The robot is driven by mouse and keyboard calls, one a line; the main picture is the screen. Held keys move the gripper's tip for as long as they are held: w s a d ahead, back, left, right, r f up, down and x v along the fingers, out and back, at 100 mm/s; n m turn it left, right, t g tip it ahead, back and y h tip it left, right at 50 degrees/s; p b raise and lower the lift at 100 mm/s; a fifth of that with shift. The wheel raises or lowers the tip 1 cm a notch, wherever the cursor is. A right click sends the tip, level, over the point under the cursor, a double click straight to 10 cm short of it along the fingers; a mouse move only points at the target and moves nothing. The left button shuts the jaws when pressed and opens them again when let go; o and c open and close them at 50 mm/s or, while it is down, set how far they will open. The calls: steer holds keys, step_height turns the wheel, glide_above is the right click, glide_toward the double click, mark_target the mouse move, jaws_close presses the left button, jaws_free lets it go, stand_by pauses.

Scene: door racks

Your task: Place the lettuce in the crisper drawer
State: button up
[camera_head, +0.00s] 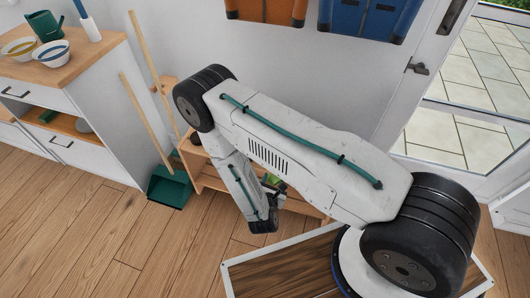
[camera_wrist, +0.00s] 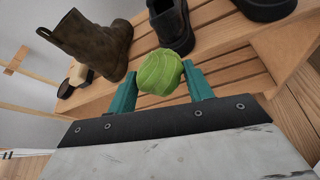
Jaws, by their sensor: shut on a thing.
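A round green lettuce (camera_wrist: 160,73) is between the two teal fingers of my gripper (camera_wrist: 161,88) in the wrist view. The fingers are shut on it, one on each side. In the head view the lettuce (camera_head: 274,182) is mostly hidden behind my arm, with only a small green part showing near the wooden rack. No crisper drawer can be made out in either view.
A slatted wooden shoe rack (camera_wrist: 235,60) lies beyond the lettuce, with a brown boot (camera_wrist: 92,42) and dark boots (camera_wrist: 172,25) on it. A green dustpan (camera_head: 169,187) stands left of the rack. A white cabinet (camera_head: 95,100) is at left, a glazed door (camera_head: 455,110) at right. Wooden floor at left is clear.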

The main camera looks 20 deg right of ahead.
steer(key=w, duration=0.9)
steer(key=w+d+f, duration=0.1)
steer(key=w, duration=0.3)
steer(key=shift+w+d+f, duration=0.1)
steer(key=shift+w, duration=0.05)
steer(key=shift+w+d+f, duration=0.1)
steer(key=shift+w, duration=0.55)
steer(key=shift+s+f, duration=0.2)
steer(key=shift+f, duration=1.5)
steer(key=shift+f, duration=0.1)
steer(key=o, duration=0.7)
